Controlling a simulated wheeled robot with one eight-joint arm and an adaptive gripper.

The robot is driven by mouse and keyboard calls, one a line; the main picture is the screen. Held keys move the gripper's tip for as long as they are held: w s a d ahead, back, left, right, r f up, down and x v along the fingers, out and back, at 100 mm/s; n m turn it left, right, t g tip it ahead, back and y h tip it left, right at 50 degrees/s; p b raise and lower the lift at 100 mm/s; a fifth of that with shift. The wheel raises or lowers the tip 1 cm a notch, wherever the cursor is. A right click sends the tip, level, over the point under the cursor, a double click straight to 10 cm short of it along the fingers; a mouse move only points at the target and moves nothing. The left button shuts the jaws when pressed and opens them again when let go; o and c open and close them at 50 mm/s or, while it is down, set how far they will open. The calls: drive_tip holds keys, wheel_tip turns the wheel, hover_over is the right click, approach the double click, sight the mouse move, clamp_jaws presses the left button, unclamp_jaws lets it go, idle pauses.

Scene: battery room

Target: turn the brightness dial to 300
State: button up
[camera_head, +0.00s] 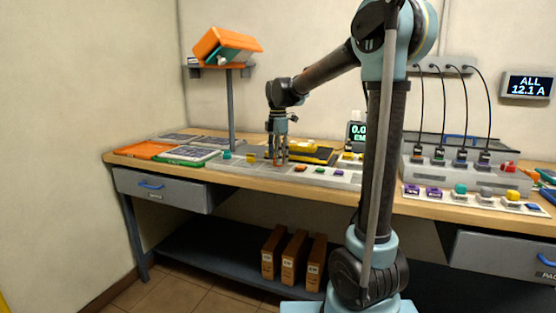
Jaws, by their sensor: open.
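My gripper (277,160) points down over the long grey panel (236,168) on the workbench, with its fingers apart. The fingertips are close to the panel top; I cannot tell whether they touch anything. A small teal knob (227,155) stands on the panel left of my gripper. Small coloured controls (319,170) lie on the panel right of it. Another strip at the right carries a teal knob (460,188), a grey knob (486,192) and a yellow knob (512,195). Labels are too small to read, so I cannot tell which is the brightness dial.
A post (231,112) left of my gripper bears a shelf with an orange item (224,46). A yellow item (303,147) lies behind my gripper. Orange and green trays (186,155) lie at the left. A charging rack (450,175) with cables stands at the right.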

drive_tip(key=shift+f, duration=0.5)
drive_tip(key=c, duration=1.1)
